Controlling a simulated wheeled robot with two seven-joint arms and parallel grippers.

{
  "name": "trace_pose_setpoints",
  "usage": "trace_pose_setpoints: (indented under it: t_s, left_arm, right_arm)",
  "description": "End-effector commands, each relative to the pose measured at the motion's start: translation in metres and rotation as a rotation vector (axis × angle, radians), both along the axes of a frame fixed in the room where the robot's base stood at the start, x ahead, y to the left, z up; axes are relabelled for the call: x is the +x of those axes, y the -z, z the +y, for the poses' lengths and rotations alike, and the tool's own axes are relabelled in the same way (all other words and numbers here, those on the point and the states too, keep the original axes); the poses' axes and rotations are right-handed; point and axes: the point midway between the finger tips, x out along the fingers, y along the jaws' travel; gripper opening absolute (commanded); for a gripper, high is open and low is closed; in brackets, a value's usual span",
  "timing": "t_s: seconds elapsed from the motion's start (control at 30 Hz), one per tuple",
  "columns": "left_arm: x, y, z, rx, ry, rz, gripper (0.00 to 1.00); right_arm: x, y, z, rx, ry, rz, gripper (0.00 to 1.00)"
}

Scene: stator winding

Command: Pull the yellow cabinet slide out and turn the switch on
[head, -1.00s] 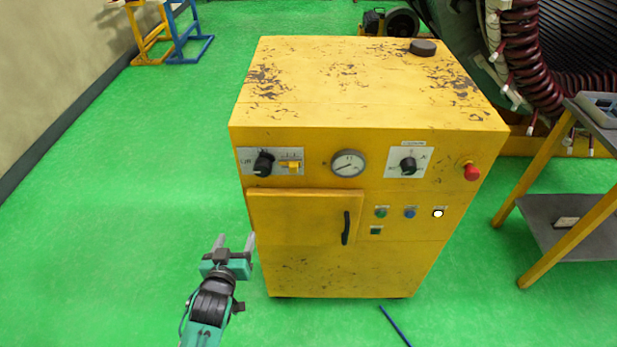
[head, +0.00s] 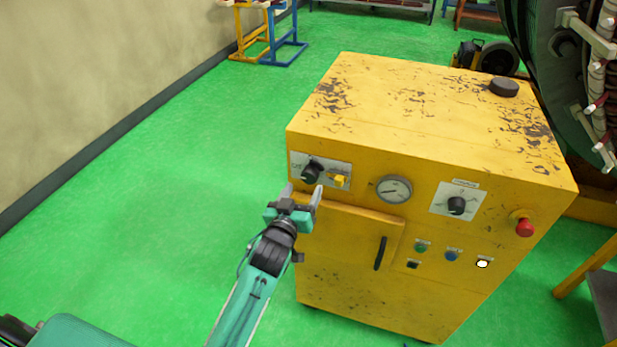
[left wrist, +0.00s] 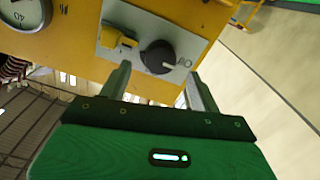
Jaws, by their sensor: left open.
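The yellow cabinet (head: 400,105) stands ahead on the green floor. On its upper left front is a plate with a black rotary knob (head: 312,171) and a small yellow slide (head: 340,181) to the knob's right. In the left wrist view the black knob (left wrist: 158,57) appears between and beyond my fingers, with the yellow slide (left wrist: 118,37) to its left. My left gripper (head: 303,193) is open and empty, just in front of and slightly below the knob, apparently apart from it. Another black rotary switch (head: 457,205) is on the right plate. My right gripper does not show.
A gauge (head: 394,189), a red emergency button (head: 524,227) and several small buttons share the front. A door with a black handle (head: 380,253) lies below the plate. A grey shelf (head: 606,300) stands at right. Floor to the left is clear.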

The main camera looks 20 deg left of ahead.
Motion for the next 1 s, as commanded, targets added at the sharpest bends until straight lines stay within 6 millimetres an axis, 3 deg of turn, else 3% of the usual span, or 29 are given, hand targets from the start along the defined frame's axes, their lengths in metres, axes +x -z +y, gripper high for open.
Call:
trace_pose_setpoints:
  t_s: [0.1,0.3,0.7,0.73,0.93,1.0]
  left_arm:
    - [0.021,-0.002,-0.001,0.0,-0.001,0.0,0.63]
    - [0.044,0.0,-0.001,0.0,-0.001,0.0,0.63]
    - [0.051,0.001,-0.002,0.0,-0.001,0.001,0.63]
    - [0.051,0.001,-0.002,0.0,-0.001,0.001,0.61]
    - [0.05,0.001,-0.002,0.0,0.0,0.001,0.22]
    - [0.05,0.001,-0.002,0.0,0.0,0.001,0.19]
  right_arm:
    - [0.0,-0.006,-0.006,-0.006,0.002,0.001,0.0]
    - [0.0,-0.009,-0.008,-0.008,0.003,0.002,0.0]
    - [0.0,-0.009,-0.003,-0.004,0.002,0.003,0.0]
    - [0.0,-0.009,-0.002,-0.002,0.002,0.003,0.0]
    - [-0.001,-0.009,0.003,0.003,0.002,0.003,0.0]
    - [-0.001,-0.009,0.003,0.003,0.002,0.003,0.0]
